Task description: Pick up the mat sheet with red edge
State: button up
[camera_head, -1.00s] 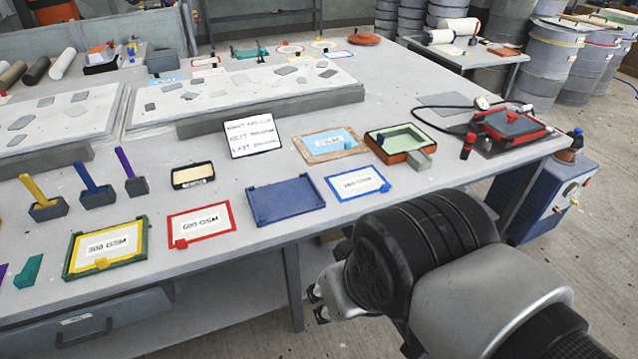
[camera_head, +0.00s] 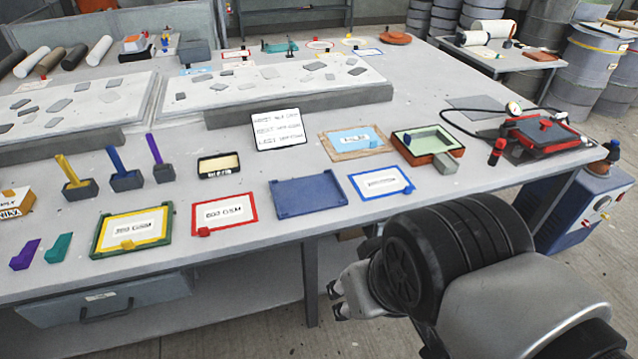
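The mat sheet with red edge (camera_head: 223,215) lies flat near the table's front edge. It is white inside a red border, has printed text ending in "GSM", and a small red tab at its lower left. My gripper (camera_head: 337,297) hangs in front of the table edge, below and to the right of the sheet, apart from it. Its two small fingertips look spread with nothing between them.
A yellow-edged sheet in a green frame (camera_head: 132,231) lies left of it, a blue tray (camera_head: 307,194) right, then a blue-edged sheet (camera_head: 381,182). Behind stand a small black box (camera_head: 220,165), a text sign (camera_head: 278,130) and coloured-handled tools (camera_head: 125,170). Table front (camera_head: 260,250) is bare.

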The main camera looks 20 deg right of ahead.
aim_at(209, 217)
jog(key=i+j+u, duration=0.25)
jog(key=i+j, duration=0.3)
jog(key=i+j+u, duration=0.3)
jog(key=i+j, duration=0.25)
